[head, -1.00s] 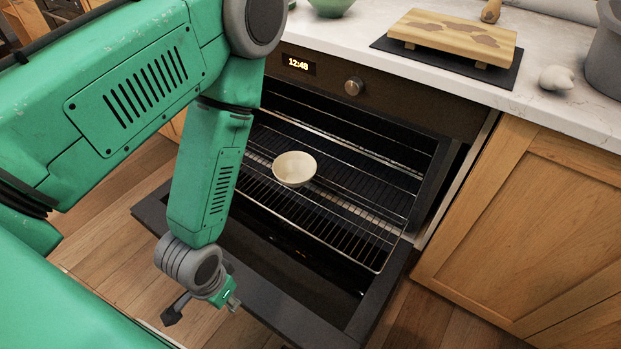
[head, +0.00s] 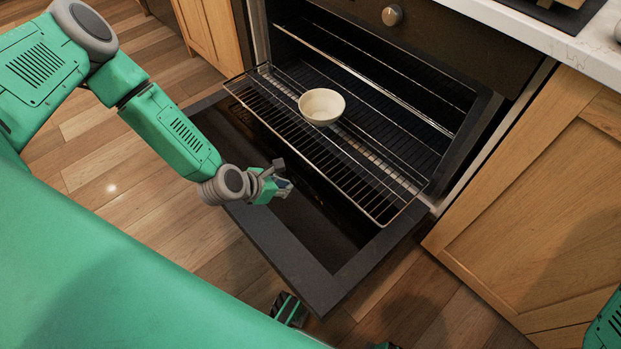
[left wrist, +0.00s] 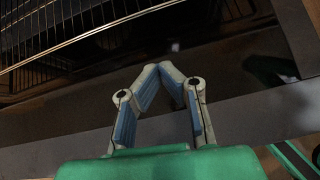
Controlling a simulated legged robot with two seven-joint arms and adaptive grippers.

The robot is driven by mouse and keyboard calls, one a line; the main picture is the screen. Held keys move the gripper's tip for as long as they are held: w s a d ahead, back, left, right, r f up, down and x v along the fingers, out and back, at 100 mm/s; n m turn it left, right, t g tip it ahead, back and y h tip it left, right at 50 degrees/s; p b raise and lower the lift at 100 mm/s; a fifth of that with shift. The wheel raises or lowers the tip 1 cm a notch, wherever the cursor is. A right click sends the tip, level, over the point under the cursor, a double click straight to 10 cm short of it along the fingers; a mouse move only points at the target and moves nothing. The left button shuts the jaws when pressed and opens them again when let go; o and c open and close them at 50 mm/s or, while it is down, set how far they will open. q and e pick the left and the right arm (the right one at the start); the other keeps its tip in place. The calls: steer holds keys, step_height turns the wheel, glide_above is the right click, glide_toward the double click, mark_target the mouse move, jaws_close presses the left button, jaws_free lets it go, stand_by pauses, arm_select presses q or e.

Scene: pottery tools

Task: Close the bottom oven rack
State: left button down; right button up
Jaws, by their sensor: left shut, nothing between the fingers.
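The oven's bottom rack (head: 345,184) is a wire shelf pulled partly out over the lowered oven door (head: 330,284). A cream bowl (head: 322,106) stands upright on it. My left gripper (head: 287,178) is shut and empty, above the open door and in front of the rack's front bar. In the left wrist view the fingertips of my left gripper (left wrist: 172,68) meet, with the rack (left wrist: 60,35) ahead at the upper left, apart from the fingers. My right gripper does not show.
The oven cavity (head: 370,65) is open, with another rack level above. Wooden cabinets (head: 540,200) flank the oven. A white counter (head: 540,38) runs above with a knob (head: 392,15) below it. The wooden floor (head: 130,170) at left is clear.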

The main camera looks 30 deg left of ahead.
arm_select(q)
steer(key=shift+n, duration=0.6)
steer(key=b+x, duration=0.1)
steer(key=x, duration=0.2)
steer(key=b+x, duration=0.1)
steer(key=x, duration=0.3)
steer(key=a+b+x, duration=0.1)
steer(key=x, duration=0.2)
steer(key=shift+w+f+b, duration=0.15)
steer(key=shift+w+b, duration=0.2)
steer(key=shift+w, duration=0.05)
steer(key=shift+w+d, duration=0.25)
steer(key=shift+w, duration=0.35)
steer(key=shift+w+d, duration=0.2)
steer(key=shift+w, duration=0.45)
steer(key=shift+w+d+b, duration=0.25)
steer(key=shift+w+b, duration=0.05)
steer(key=shift+w, duration=0.3)
steer(key=shift+w, duration=0.15)
